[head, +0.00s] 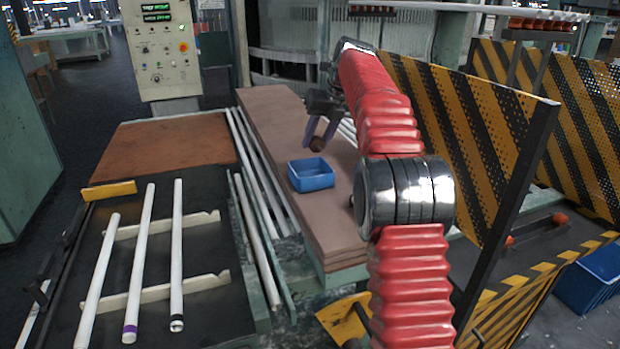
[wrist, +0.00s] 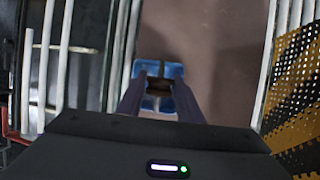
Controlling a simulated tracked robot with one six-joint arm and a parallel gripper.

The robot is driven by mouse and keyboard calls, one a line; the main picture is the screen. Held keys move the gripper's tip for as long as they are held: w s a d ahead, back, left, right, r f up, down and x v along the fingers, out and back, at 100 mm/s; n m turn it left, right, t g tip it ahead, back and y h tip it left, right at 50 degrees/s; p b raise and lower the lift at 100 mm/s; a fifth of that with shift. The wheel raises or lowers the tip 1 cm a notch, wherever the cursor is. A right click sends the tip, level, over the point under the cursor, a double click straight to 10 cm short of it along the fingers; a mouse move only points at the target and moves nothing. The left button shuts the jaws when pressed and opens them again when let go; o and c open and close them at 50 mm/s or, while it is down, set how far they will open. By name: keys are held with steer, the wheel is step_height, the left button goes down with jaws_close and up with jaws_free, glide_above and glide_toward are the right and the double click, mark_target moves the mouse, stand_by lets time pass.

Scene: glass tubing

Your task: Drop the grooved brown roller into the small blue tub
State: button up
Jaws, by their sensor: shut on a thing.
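The grooved brown roller (head: 317,143) is held between the fingertips of my gripper (head: 320,138), which is shut on it. In the head view the roller hangs just above and behind the small blue tub (head: 312,180). The tub stands on the brown boards with its open top up. In the wrist view the roller (wrist: 158,87) shows dark between my fingertips (wrist: 159,90). The tub (wrist: 172,71) shows behind and around it there, partly hidden by my fingers. The roller's grooves are too small to make out.
Long white tubes (head: 142,262) lie on supports on the dark table at left. More tubes (head: 257,240) run beside the boards (head: 270,115). A striped yellow-black barrier (head: 470,130) stands right of my arm. A larger blue bin (head: 595,280) sits at far right.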

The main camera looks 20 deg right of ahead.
steer(key=shift+f, duration=2.9)
steer(key=o, duration=1.1)
steer(key=shift+o, duration=0.2)
steer(key=shift+s+r, duration=0.1)
steer(key=v, duration=1.3)
steer(key=shift+r, duration=0.3)
